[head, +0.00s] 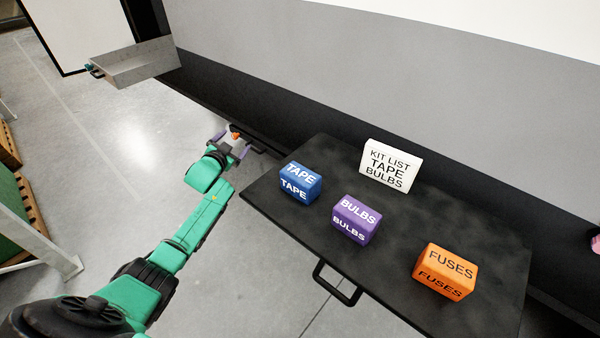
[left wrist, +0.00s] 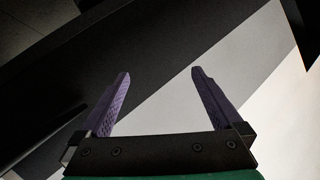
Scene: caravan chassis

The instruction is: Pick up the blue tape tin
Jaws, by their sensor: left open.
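The blue tape tin (head: 300,184) stands on the left part of the black table (head: 385,295) and is labelled TAPE. My left gripper (head: 232,138) is beyond the table's left edge, to the left of and farther back than the tin, and does not touch it. In the left wrist view my left gripper (left wrist: 160,78) is open, with two purple fingers apart and nothing between them. The tin does not show in the left wrist view.
A purple BULBS tin (head: 355,220) stands right of the blue tin. An orange FUSES tin (head: 444,272) is farther right. A white kit list sign (head: 390,166) stands behind them. A grey wall panel (head: 400,80) rises behind the table.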

